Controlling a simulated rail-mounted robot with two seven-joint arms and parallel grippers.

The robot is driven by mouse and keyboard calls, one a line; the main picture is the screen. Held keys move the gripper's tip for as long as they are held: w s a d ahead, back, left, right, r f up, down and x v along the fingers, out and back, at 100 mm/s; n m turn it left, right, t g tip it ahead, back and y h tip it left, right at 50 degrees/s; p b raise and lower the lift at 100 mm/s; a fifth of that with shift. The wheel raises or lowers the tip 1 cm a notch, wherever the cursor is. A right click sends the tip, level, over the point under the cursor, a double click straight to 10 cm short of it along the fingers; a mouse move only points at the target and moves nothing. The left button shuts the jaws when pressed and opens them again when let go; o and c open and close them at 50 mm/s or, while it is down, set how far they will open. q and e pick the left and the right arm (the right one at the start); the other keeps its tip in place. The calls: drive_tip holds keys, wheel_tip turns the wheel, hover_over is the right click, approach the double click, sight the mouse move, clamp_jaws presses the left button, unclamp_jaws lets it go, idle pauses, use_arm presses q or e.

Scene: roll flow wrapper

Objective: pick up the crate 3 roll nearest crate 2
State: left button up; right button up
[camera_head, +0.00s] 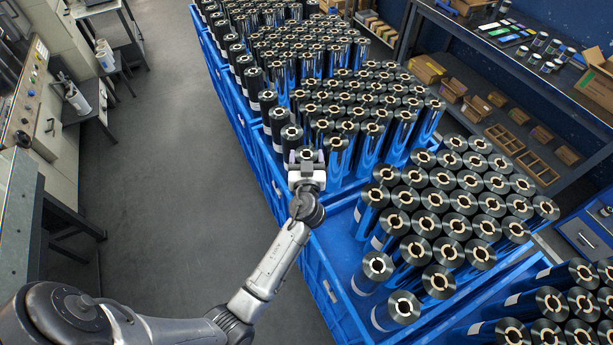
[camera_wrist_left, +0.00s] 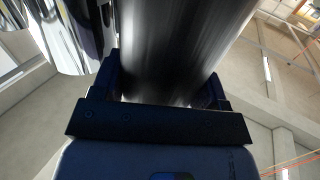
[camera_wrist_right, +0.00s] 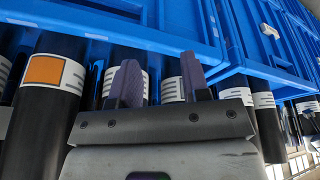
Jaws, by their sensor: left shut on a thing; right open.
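My left gripper (camera_head: 306,172) is shut on a dark roll (camera_head: 305,154) at the near left corner of a packed blue crate. In the left wrist view the dark, shiny roll (camera_wrist_left: 165,45) fills the space between the two fingers; its ends are out of sight. The head view shows the roll's ring-shaped top, but the arm hides its lower part, so I cannot tell whether it is lifted. My right gripper (camera_wrist_right: 160,80) is open in the right wrist view, with labelled rolls (camera_wrist_right: 52,85) behind its fingers. I see no crate numbers.
Several blue crates stand in a row; the nearer crate's rim (camera_head: 325,265) lies below my left arm, with upright rolls (camera_head: 455,200) inside. A shelf (camera_head: 520,60) with boxes stands right. The grey floor (camera_head: 175,170) left is clear.

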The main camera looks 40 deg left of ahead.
use_arm(q)
clamp_jaws()
drive_tip(key=shift+r, duration=0.15)
